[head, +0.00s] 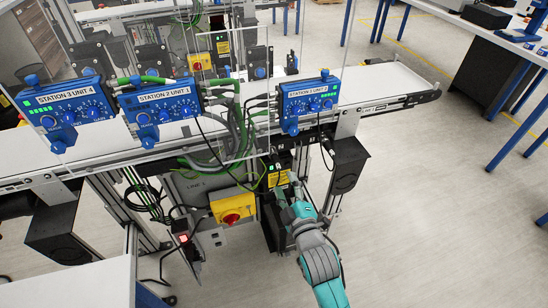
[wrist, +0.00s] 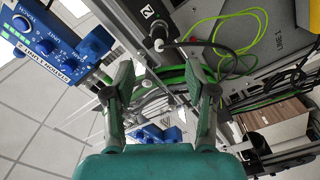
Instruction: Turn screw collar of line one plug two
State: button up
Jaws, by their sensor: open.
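My gripper (head: 288,188) is in front of the conveyor frame, below the blue Station 1 Unit 2 box, with its fingers pointing at the frame. In the wrist view my gripper (wrist: 162,75) is open, with nothing visible held between its fingers. Beyond the fingertips, near the top middle, a small dark round connector (wrist: 158,43) shows by a plate marked 2 (wrist: 148,12); a black cable runs from it to the right. It looks like plug two, apart from the fingers. Its collar is too small to make out. In the head view my gripper and cables obscure this spot.
The blue Station 1 Unit 2 box (head: 308,104) hangs above my gripper. A yellow switch box with a red knob (head: 233,207) is close on the left. Green cables (wrist: 232,50) hang near the right finger in the wrist view. Open floor (head: 440,200) lies to the right.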

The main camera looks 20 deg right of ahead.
aim_at(274, 159)
jog(key=w, duration=1)
jog(key=shift+w, duration=0.4)
grip_shut()
